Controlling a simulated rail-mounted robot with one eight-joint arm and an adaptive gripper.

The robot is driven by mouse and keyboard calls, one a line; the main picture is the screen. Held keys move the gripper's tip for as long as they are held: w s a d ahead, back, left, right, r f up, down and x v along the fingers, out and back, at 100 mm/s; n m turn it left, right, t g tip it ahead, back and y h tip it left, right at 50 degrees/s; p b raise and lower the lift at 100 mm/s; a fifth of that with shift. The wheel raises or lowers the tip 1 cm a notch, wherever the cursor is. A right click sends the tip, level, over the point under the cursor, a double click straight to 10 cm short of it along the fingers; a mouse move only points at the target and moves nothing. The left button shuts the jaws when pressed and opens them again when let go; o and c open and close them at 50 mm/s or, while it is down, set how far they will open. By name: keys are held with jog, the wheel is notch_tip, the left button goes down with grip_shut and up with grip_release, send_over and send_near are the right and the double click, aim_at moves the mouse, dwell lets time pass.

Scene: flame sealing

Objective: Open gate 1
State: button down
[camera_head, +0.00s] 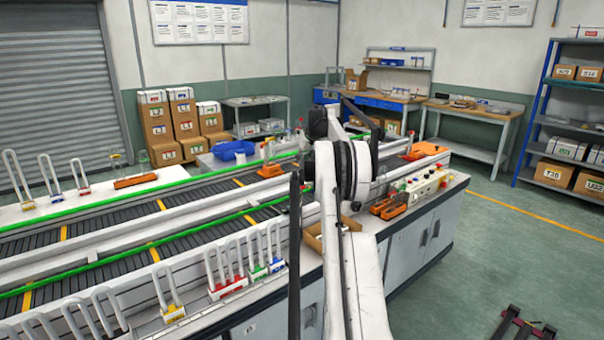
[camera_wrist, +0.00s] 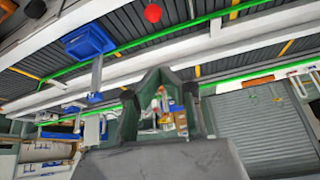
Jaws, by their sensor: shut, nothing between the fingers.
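No label in view marks gate 1, so I cannot tell which part it is. The long conveyor (camera_head: 110,208) with green rails runs across the bench. Orange pieces sit along it, one at the far rail (camera_head: 270,170). In the wrist view, my gripper (camera_wrist: 160,74) points away from the camera. Its dark fingers meet at the tips and hold nothing. In the head view my white arm stands in front of the conveyor's right part and hides some of it; the fingers cannot be made out there.
White U-shaped handles on coloured bases (camera_head: 228,288) line the near edge. A control panel with a red button (camera_head: 443,184) and orange pieces (camera_head: 388,209) lie right of my arm. The green floor at right is mostly free.

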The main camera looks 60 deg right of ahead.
jog(key=p, duration=0.1)
send_over(301, 197)
jog(key=w+d, duration=0.3)
jog(key=w, duration=0.1)
notch_tip(301, 197, down, 8)
jog(key=shift+s+a+f, duration=0.25)
jog(key=shift+s+a, duration=0.2)
jog(key=shift+s, duration=0.35)
jog(key=shift+s+a+f, duration=0.25)
jog(key=shift+s+a, duration=0.2)
jog(key=shift+s, duration=0.35)
jog(key=shift+a+f, duration=0.1)
jog(key=shift+a, duration=0.1)
